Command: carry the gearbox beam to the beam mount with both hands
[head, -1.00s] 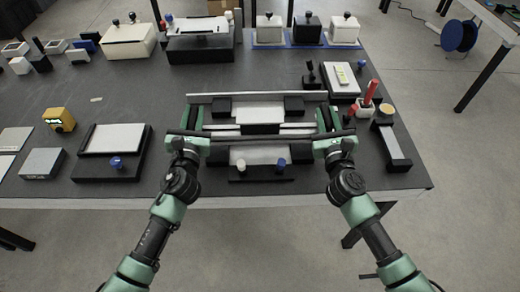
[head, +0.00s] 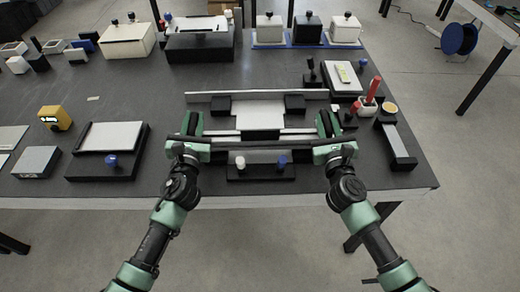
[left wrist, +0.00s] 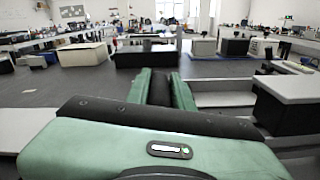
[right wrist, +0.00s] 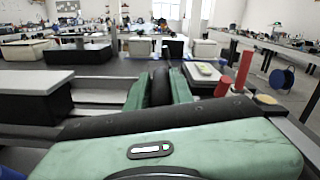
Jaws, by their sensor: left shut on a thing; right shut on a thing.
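The gearbox beam (head: 262,146) is a long dark bar spanning between my two grippers, in front of a darker middle block. My left gripper (head: 191,123) is shut at its left end and my right gripper (head: 326,123) at its right end. In the left wrist view the fingers close on a dark upright part (left wrist: 160,88); a similar part shows in the right wrist view (right wrist: 160,86). A fixture with two black blocks (head: 220,106) and a pale plate lies just beyond the beam; it looks like the beam mount. Whether the beam touches it is unclear.
A low black stand with a white and a blue knob (head: 282,161) lies on the near side. A black-based tray (head: 110,137) is at left. A red-handled tool (head: 372,91) and a long pale-topped block (head: 397,143) are at right. The table's front edge is close.

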